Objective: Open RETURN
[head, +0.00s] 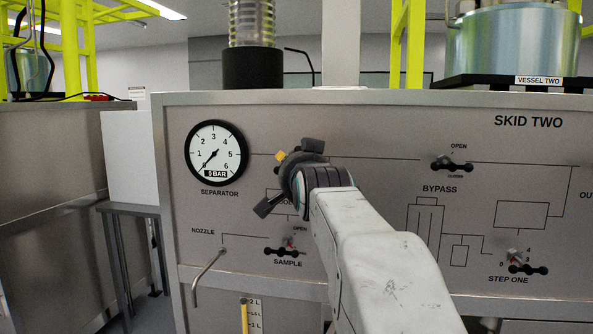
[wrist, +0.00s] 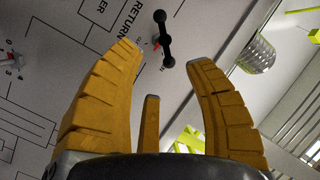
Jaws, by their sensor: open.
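The RETURN valve (wrist: 165,40) shows in the wrist view as a black bar handle with ball ends and a red mark at its side. It is mounted on the grey panel beside the RETURN label (wrist: 130,18), which is partly cut off. In the head view my gripper (head: 283,182) is in front of the panel and hides the RETURN valve.
The panel also bears the BYPASS valve (head: 452,166), the SAMPLE valve (head: 285,251) and the STEP ONE valve (head: 528,269). A round SEPARATOR gauge (head: 216,150) reads 0 BAR. A bent nozzle pipe (head: 208,272) sticks out at lower left. A grey side table (head: 130,209) stands left.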

